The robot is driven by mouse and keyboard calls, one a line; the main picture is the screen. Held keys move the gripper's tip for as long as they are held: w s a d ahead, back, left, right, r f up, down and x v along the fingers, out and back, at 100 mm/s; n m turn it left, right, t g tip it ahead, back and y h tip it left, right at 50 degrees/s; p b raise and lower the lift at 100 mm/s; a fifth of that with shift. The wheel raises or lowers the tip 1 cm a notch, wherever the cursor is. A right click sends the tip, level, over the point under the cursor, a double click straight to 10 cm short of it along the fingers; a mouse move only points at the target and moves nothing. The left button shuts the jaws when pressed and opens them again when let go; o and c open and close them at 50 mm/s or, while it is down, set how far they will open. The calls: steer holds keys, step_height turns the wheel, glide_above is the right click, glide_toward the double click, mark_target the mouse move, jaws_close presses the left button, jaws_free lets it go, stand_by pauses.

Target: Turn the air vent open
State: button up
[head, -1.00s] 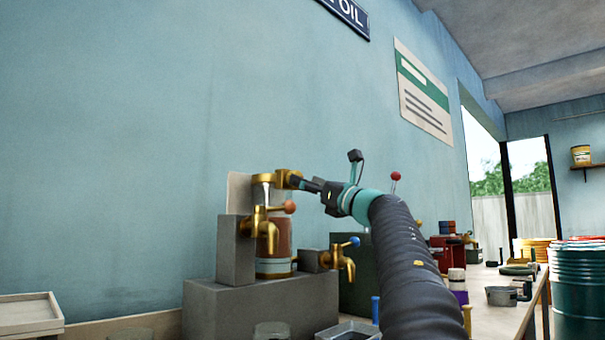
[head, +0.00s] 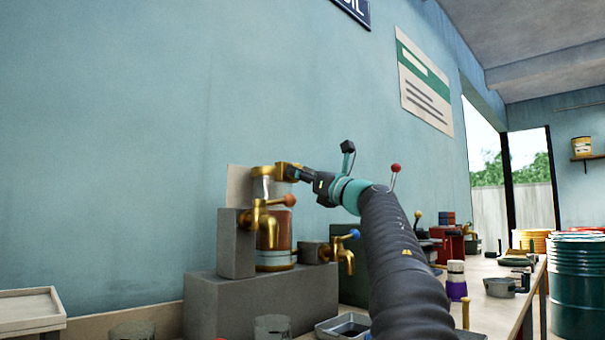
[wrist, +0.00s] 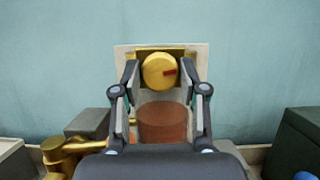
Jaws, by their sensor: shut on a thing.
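The air vent is a round brass knob (wrist: 155,73) with a short red mark that lies nearly level, on the right half of its face. It sits at the top of a glass tank (wrist: 162,122) of reddish-brown oil. My gripper (wrist: 159,75) has one finger on each side of the knob and is shut on it. In the head view, my gripper (head: 289,173) meets the brass vent fitting (head: 282,169) from the right, at the top of the tank (head: 281,228). The fingertips' exact contact is partly hidden there.
A brass tap with an orange-tipped lever (head: 268,228) stands in front of the tank, and one with a blue tip (head: 345,250) to its right. A grey plinth (head: 235,300) carries the tank. A pale tray (head: 28,308) lies at left; green drums (head: 577,285) stand at right.

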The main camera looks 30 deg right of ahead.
steer(key=m+h+p, duration=0.1)
steer(key=m, duration=0.3)
steer(key=shift+t+h, duration=0.3)
steer(key=shift+h, duration=0.1)
steer(key=o, duration=1.1)
steer(key=shift+o, duration=0.2)
steer(key=shift+s, duration=0.1)
steer(key=v, duration=1.1)
steer(key=shift+s+f, duration=0.15)
steer(key=shift+s, duration=0.2)
steer(key=shift+d, duration=0.1)
